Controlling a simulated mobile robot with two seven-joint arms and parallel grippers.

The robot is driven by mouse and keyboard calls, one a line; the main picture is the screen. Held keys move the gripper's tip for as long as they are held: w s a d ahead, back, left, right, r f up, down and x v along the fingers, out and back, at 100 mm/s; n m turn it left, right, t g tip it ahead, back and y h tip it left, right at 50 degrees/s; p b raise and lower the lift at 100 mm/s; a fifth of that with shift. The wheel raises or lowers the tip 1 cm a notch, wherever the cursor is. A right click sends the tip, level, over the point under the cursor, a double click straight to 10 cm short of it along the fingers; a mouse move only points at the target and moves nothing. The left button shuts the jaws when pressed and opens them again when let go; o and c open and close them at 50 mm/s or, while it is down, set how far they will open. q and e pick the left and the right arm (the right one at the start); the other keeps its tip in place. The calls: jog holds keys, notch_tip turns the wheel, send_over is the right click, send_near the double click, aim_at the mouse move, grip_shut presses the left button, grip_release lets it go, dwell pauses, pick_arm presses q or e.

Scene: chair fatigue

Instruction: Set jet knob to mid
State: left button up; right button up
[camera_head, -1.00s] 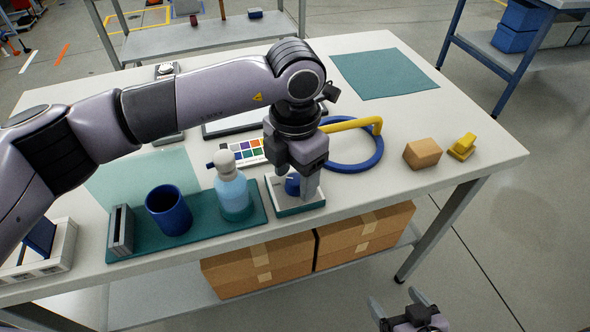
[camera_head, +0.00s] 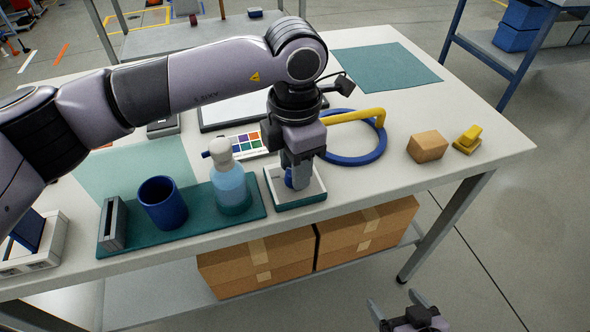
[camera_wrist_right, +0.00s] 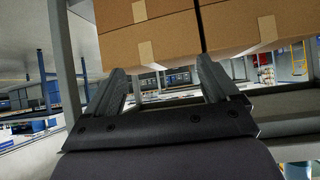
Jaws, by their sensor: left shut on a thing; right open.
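The jet knob (camera_head: 289,179) is a small blue knob on a white and teal box (camera_head: 312,194) near the front edge of the table. My left gripper (camera_head: 297,181) points down over the box and is shut on the knob, whose far part its fingers hide. I cannot read the knob's setting. My right gripper (camera_head: 400,302) is open and empty, low in front of the table. Its two fingers also show in the right wrist view (camera_wrist_right: 165,88), below the cardboard boxes.
A spray bottle (camera_head: 230,183) stands just left of the box, with a blue cup (camera_head: 162,204) further left on a teal mat. A blue ring with a yellow bar (camera_head: 381,147) lies behind right. A brown block (camera_head: 427,146) and a yellow piece (camera_head: 467,139) are right. Cardboard boxes (camera_head: 258,265) sit below.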

pick_arm(q)
jog(key=m+b, duration=0.3)
jog(key=m, duration=0.1)
jog(key=shift+f+m, duration=0.15)
jog(key=shift+m, duration=0.15)
jog(key=m+b, duration=0.2)
jog(key=m, duration=0.2)
pick_arm(e)
jog(key=f, duration=0.2)
jog(key=w+a+f, duration=0.1)
jog(key=shift+f, duration=0.1)
pick_arm(q)
jog(key=shift+r+m, duration=0.2)
jog(key=shift+m, duration=0.1)
pick_arm(e)
jog(key=shift+a, duration=0.1)
pick_arm(q)
jog(key=o, duration=1)
jog(key=shift+o, duration=0.2)
notch_tip(320, 180, up, 7)
jog(key=shift+r, duration=0.1)
pick_arm(e)
jog(key=shift+s, duration=0.1)
pick_arm(q)
jog(key=shift+s, duration=0.1)
pick_arm(e)
jog(key=shift+s, duration=0.15)
